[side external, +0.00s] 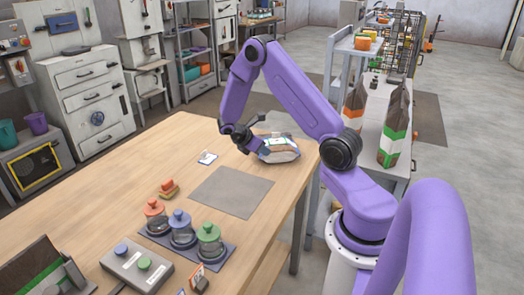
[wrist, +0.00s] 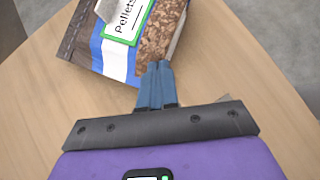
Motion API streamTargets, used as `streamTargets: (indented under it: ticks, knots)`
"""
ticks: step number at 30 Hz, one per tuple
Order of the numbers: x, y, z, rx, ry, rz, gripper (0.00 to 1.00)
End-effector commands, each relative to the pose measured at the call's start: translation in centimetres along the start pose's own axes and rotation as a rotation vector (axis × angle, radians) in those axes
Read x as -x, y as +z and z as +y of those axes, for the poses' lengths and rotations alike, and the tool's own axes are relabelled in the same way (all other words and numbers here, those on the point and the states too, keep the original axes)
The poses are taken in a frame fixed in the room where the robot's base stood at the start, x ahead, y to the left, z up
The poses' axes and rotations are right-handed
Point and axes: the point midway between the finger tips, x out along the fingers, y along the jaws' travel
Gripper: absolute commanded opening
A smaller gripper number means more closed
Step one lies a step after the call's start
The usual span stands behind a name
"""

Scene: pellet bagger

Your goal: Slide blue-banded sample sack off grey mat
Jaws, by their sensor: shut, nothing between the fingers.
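The blue-banded sample sack (wrist: 125,40) lies flat on bare wood in the wrist view. It has blue and white bands, a green-framed "Pellets" label and a clear part showing brown pellets. In the side view the sack (side external: 280,153) lies beyond the grey mat (side external: 232,192), clear of it, near the table's far right edge. The mat is empty. My gripper (side external: 246,150) is low at the sack's left side. In the wrist view my gripper (wrist: 159,66) has its blue fingers shut together with their tips at the sack's edge; I cannot tell whether they touch it.
A small card (side external: 208,158) lies left of the sack. An orange block (side external: 169,188), several knobbed jars (side external: 182,232) on a dark tray and a button box (side external: 139,268) stand nearer. Taller sacks (side external: 394,130) stand on a side bench at right.

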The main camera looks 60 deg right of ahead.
Motion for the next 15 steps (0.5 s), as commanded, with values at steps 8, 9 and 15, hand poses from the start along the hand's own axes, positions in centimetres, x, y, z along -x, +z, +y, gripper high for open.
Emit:
streamTargets:
  ticks: [8, 9, 15]
  knots:
    - [2.6, -2.5, 0.1, 0.004, 0.005, -0.001, 0.0]
    - [3.1, -3.1, 0.0, 0.003, 0.004, 0.0, 0.0]
    - [7.5, -2.8, 0.1, -0.002, 0.007, 0.002, 0.0]
